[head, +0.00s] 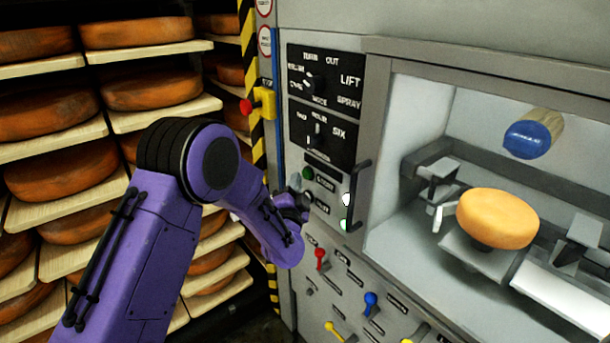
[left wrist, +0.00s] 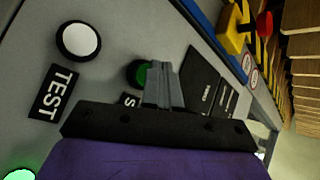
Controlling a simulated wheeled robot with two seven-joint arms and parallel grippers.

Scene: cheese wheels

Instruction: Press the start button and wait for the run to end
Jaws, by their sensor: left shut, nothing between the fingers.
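The green start button (head: 308,173) is on the grey front panel of the machine, beside a dark label. It also shows in the left wrist view (left wrist: 138,73), partly hidden behind my fingertips. My left gripper (head: 295,182) is shut and empty, close in front of the panel near this button. Its fingers also show in the left wrist view (left wrist: 163,85). I cannot tell whether the fingertips touch the button. A white button (left wrist: 78,40) with a TEST label (left wrist: 54,92) is beside it. My right gripper is not in view.
An orange cheese wheel (head: 497,217) sits in the machine's open-fronted chamber, below a blue-ended roller (head: 528,139). A handle (head: 356,195) sticks out right of the buttons. A red-and-yellow switch (head: 263,102) is at the upper left. Shelves (head: 60,195) of cheese wheels stand left.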

